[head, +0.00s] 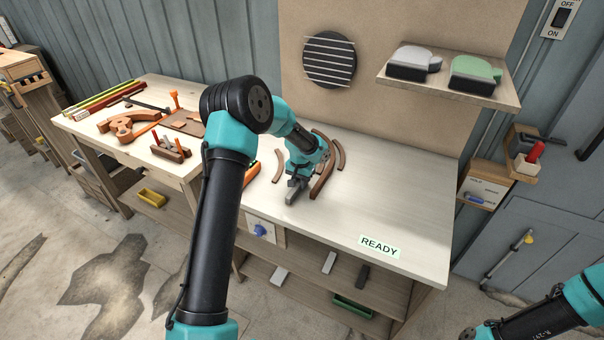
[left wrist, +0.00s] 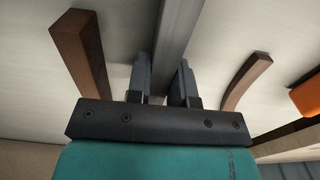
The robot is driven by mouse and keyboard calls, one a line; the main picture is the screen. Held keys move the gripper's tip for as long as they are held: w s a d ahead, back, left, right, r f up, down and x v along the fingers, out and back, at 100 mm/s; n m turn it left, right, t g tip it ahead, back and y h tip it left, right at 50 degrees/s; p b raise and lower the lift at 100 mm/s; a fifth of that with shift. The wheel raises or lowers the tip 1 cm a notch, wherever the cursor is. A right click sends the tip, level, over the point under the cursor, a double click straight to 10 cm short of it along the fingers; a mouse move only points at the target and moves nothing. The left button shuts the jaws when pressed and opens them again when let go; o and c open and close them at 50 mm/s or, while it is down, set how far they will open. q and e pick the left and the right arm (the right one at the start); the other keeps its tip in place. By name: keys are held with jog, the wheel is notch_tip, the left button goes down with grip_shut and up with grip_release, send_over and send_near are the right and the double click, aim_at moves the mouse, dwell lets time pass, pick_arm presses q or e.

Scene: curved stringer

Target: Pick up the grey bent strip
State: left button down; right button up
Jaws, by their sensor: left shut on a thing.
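The grey bent strip (left wrist: 178,32) runs between the fingers of my left gripper (left wrist: 166,78) in the left wrist view and extends past the top edge. In the head view, my left gripper (head: 297,182) is low over the light bench top, shut on the strip, whose grey end (head: 291,196) shows just below the fingers. The rest of the strip is mostly hidden by the gripper and arm there. I cannot tell whether the strip still touches the bench. My right arm shows at the lower right of the head view, but its gripper is out of frame.
Brown curved strips (head: 323,176) lie close to the right of the left gripper, and a thinner tan one (head: 278,166) lies to its left. An orange-handled tool (head: 252,170) is farther left. The bench (head: 390,215) is clear around the READY label (head: 380,246).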

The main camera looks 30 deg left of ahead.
pick_arm(q)
jog(key=shift+r, duration=0.15)
jog(key=shift+r, duration=0.25)
notch_tip(320, 180, up, 3)
jog(key=shift+f, duration=0.15)
jog(key=s+d, duration=0.2)
jog(key=s, duration=0.2)
jog(key=s+d+r, duration=0.1)
jog(key=s+d, duration=0.2)
jog(key=s, duration=0.2)
jog(key=s+d, duration=0.3)
jog(key=s, duration=0.1)
jog(key=shift+s+d+r, duration=0.15)
jog(key=shift+s+r, duration=0.1)
jog(key=shift+s, duration=0.1)
jog(key=shift+w+d, duration=0.1)
